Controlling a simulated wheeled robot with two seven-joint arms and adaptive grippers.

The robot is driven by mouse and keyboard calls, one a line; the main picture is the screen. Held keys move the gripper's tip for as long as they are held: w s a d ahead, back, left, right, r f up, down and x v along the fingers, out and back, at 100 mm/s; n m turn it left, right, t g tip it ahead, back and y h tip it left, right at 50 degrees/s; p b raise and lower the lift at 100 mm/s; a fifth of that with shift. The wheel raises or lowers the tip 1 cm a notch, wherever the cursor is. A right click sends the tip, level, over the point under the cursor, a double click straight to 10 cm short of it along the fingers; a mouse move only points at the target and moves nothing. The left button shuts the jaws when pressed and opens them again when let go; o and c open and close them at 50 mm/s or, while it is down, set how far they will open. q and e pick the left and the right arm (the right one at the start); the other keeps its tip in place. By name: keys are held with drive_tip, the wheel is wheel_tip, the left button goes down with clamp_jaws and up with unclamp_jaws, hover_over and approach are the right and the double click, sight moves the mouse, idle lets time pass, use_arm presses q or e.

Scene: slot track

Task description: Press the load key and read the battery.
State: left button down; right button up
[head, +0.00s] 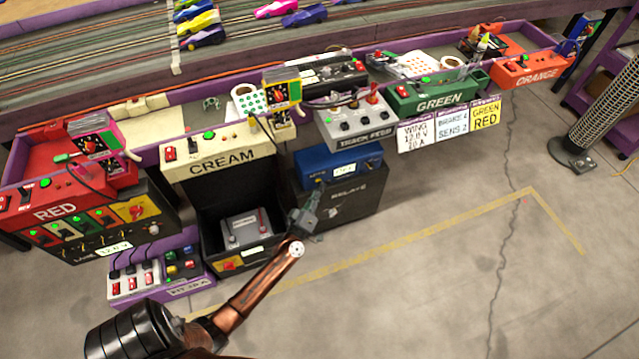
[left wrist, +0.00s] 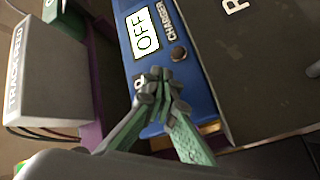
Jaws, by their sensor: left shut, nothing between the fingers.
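My left gripper (head: 303,215) is shut and empty, in front of the blue charger and the black case in the head view. In the left wrist view its closed fingertips (left wrist: 160,88) appear over the blue charger (left wrist: 190,88), close to a dark round button (left wrist: 178,53); I cannot tell whether they touch the charger. The charger's display (left wrist: 142,30) reads OFF. In the head view the charger (head: 325,162) sits on the black case. A grey battery-like box (head: 245,229) sits in a black bin under the CREAM station. No key marked load is legible. My right gripper is not in view.
The CREAM station (head: 215,148) is above the bin, with the RED station (head: 55,205) at left. The grey TRACK FEED box (head: 350,126) stands just above the charger. A purple box of switches (head: 150,272) is at lower left.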

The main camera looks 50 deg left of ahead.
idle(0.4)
use_arm(q)
drive_tip(key=shift+s+d+p, duration=0.3)
drive_tip(key=shift+s+d, duration=0.05)
drive_tip(key=shift+d, duration=0.4)
drive_tip(key=d, duration=0.1)
drive_tip(key=s+d+p, duration=0.1)
drive_tip(key=d, duration=0.1)
drive_tip(key=s+d, duration=0.1)
drive_tip(key=shift+d, duration=0.35)
idle(0.8)
